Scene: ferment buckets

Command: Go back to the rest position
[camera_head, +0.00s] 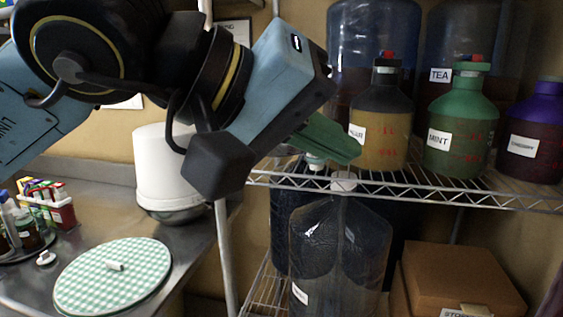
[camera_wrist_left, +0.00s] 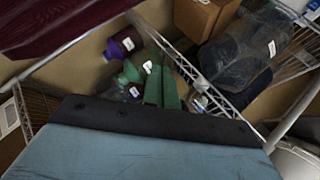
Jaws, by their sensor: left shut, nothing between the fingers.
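My left arm comes in from the left in the head view and reaches across to the wire rack. My left gripper (camera_head: 335,140) has green fingers that are shut and empty, in front of the upper shelf near the yellow-brown jug (camera_head: 380,125). In the left wrist view the shut green fingers (camera_wrist_left: 162,88) point toward the rack and its jugs. My right gripper is in neither view.
The wire shelf (camera_head: 450,193) holds a green MINT jug (camera_head: 461,125) and a purple-capped jug (camera_head: 534,140). Below are a large clear jug (camera_head: 335,250) and a cardboard box (camera_head: 460,280).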

